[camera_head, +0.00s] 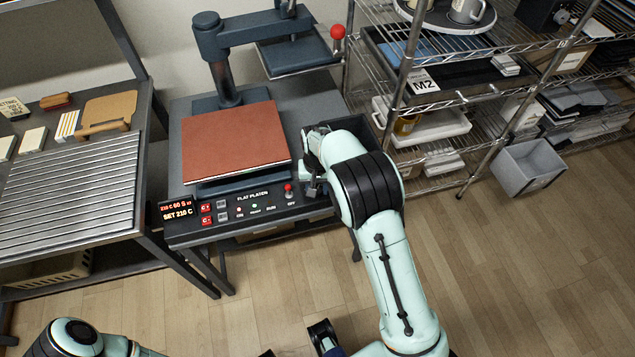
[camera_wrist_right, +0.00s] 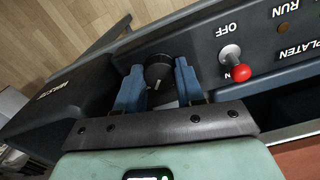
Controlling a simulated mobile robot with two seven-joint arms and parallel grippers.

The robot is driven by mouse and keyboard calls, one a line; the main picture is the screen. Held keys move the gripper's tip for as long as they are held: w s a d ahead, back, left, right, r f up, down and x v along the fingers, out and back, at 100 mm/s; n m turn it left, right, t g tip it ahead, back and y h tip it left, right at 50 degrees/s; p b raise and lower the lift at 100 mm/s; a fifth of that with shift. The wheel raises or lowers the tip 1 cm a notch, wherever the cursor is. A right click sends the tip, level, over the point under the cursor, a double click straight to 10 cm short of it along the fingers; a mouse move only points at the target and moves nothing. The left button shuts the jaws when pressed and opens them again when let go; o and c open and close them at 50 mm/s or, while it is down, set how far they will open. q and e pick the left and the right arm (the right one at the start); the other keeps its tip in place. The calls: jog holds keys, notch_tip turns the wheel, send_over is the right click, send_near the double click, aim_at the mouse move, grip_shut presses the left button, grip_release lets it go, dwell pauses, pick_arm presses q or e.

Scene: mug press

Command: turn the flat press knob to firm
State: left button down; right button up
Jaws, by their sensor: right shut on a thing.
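The knob (camera_wrist_right: 159,70) is round and black with a white mark on its face, seen in the right wrist view on the dark front panel of the flat press (camera_head: 240,205). My right gripper (camera_wrist_right: 159,82) is shut on it, one blue finger on each side. The white mark points towards my gripper's palm. No setting words can be read around the knob. In the head view my right gripper (camera_head: 312,175) is at the right end of the press panel, and my arm hides the knob.
A red-tipped toggle switch (camera_wrist_right: 236,69) marked OFF and ON is close beside my right gripper. The red-brown platen (camera_head: 235,143) lies behind the panel. A wire shelf (camera_head: 450,95) and a grey bin (camera_head: 530,168) stand to the right. The floor in front is clear.

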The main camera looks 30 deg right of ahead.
jog(key=shift+m+p, duration=0.45)
jog(key=shift+m, duration=0.25)
jog(key=o, duration=1)
jog(key=shift+o, duration=0.2)
notch_tip(320, 180, up, 13)
jog(key=p, duration=0.1)
jog(key=shift+r+p, duration=0.15)
jog(key=shift+p, duration=0.2)
